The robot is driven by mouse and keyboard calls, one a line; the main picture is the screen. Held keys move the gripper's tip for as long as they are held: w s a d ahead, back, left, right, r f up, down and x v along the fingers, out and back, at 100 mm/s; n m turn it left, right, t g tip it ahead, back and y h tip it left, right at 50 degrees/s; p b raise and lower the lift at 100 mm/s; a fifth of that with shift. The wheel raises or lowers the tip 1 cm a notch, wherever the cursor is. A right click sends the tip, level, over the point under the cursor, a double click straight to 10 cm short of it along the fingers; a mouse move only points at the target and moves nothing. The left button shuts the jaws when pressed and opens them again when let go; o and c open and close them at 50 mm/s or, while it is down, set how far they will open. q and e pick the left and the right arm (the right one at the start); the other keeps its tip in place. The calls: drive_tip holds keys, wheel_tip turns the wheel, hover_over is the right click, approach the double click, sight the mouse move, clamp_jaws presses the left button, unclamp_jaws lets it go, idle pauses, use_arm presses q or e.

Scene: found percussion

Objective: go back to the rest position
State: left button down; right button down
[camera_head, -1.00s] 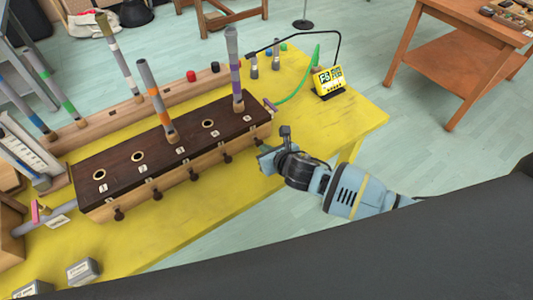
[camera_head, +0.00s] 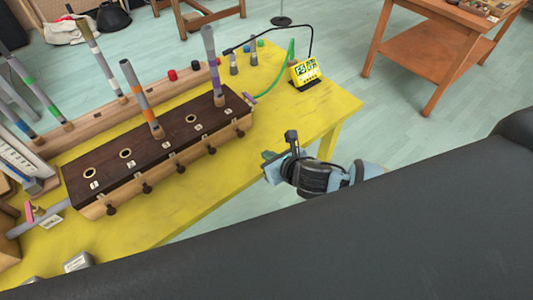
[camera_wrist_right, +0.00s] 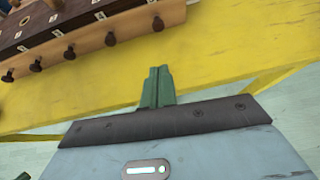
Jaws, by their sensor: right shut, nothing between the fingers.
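My right gripper (camera_head: 268,163) is at the front edge of the yellow table in the head view, apart from the wooden box. In the right wrist view its green fingers (camera_wrist_right: 157,87) are together with nothing between them, pointing over the tabletop. My left gripper is not in view. Most of my right arm is hidden behind the dark shape across the bottom of the head view.
The yellow table (camera_head: 190,208) carries a dark-topped wooden box (camera_head: 110,171) with upright tubes and front knobs. A yellow tuner (camera_head: 304,71) stands at its right end. A brown side table (camera_head: 425,62) is behind.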

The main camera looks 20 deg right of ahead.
drive_tip(key=s+a+f+m+g+y, duration=0.1)
drive_tip(key=s+a+f+m, duration=0.15)
drive_tip(key=s+m, duration=0.45)
drive_tip(key=s+a+f+m+y, duration=0.15)
drive_tip(key=s+f+m, duration=0.25)
drive_tip(key=m, duration=0.7)
drive_tip(key=s+d+f+m+h, duration=0.2)
drive_tip(key=s+d+f+m, duration=0.1)
drive_tip(key=s+m, duration=0.4)
drive_tip(key=s+d+f+m+h, duration=0.2)
drive_tip(key=s+d+f+m, duration=0.2)
drive_tip(key=s+m, duration=0.3)
drive_tip(key=d+m, duration=0.1)
drive_tip(key=m, duration=0.4)
drive_tip(key=shift+s+d+g, duration=0.15)
drive_tip(key=shift+s+g, duration=0.05)
drive_tip(key=shift+g, duration=0.2)
drive_tip(key=shift+f, duration=0.1)
idle(0.9)
